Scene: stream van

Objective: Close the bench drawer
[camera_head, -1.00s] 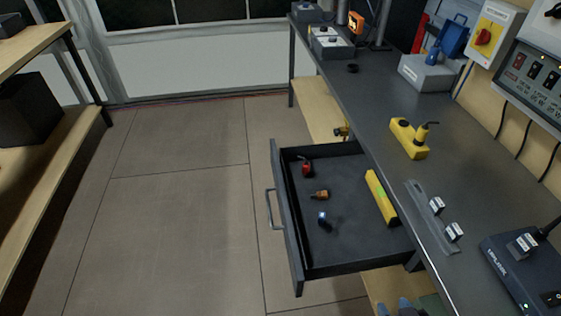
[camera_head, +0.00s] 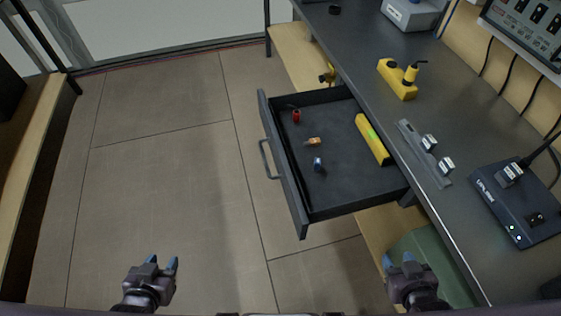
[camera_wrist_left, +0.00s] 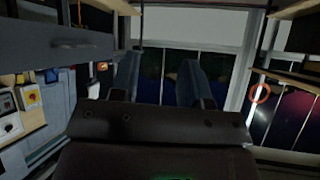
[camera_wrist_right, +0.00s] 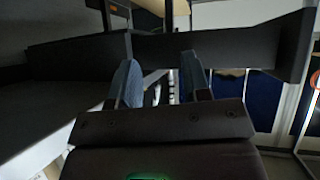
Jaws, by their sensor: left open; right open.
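The bench drawer (camera_head: 345,188) is pulled well out from under the dark bench top. Its front panel (camera_head: 283,165) faces left and carries a bar handle (camera_head: 266,158). Inside lie a red item (camera_head: 296,116), an orange item (camera_head: 313,141), a small blue item (camera_head: 318,164) and a yellow bar-shaped item (camera_head: 372,139). My left gripper (camera_head: 160,264) is open and empty over the floor, left of and nearer than the drawer. My right gripper (camera_head: 400,264) is open and empty, nearer than the drawer, by the bench's lower shelf. Neither touches the drawer.
The bench top (camera_head: 375,45) holds a yellow socket block (camera_head: 398,80), a grey strip with plugs (camera_head: 425,152) and a dark powered box (camera_head: 515,203). A green case (camera_head: 430,255) sits under the bench. The floor (camera_head: 165,190) left of the drawer is clear. A wooden shelf (camera_head: 40,130) stands far left.

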